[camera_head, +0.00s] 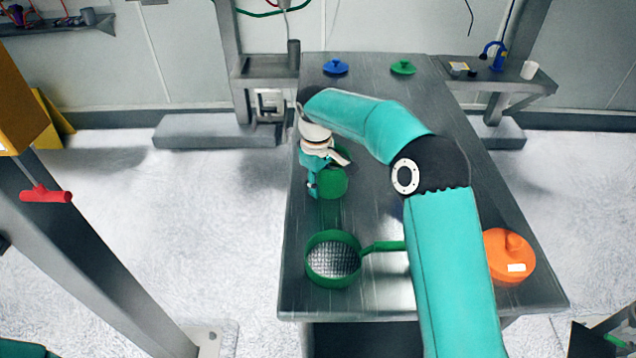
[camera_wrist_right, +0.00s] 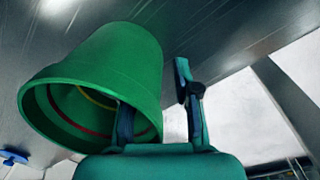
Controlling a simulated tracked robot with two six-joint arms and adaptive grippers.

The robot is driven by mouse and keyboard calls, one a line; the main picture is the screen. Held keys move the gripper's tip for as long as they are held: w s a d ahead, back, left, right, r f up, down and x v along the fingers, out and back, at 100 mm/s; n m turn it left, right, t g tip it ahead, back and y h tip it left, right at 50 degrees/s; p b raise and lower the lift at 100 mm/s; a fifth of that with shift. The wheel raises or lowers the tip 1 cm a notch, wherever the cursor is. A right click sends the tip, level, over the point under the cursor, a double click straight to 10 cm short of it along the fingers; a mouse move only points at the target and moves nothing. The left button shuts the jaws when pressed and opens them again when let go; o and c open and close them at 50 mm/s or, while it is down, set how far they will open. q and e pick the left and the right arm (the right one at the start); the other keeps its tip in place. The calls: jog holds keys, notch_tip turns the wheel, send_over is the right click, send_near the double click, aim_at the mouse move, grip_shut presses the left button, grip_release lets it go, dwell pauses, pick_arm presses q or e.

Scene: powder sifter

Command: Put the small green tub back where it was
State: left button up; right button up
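The small green tub (camera_head: 332,183) is on the metal table, left of its middle, partly hidden by my right gripper. In the right wrist view the green tub (camera_wrist_right: 120,65) has its open mouth towards the camera, with a red and a yellow line inside. My right gripper (camera_head: 312,188) is at the tub's left side. In the wrist view its fingers (camera_wrist_right: 160,105) are apart: one reaches in at the tub's mouth, the other is outside the wall with a gap. My left gripper is not in view.
A green-rimmed sieve (camera_head: 333,286) with a handle lies at the table's near left. An orange lidded container (camera_head: 509,257) stands near right, beside my right arm. A blue lid (camera_head: 336,67) and a green lid (camera_head: 403,68) lie at the far end. The table's middle is partly hidden by my arm.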

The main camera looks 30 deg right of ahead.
jog(key=shift+r, duration=0.1)
notch_tip(320, 180, up, 12)
jog(key=p, duration=0.1)
jog(key=shift+s+a, duration=0.15)
jog(key=shift+a, duration=0.2)
dwell(0.5)
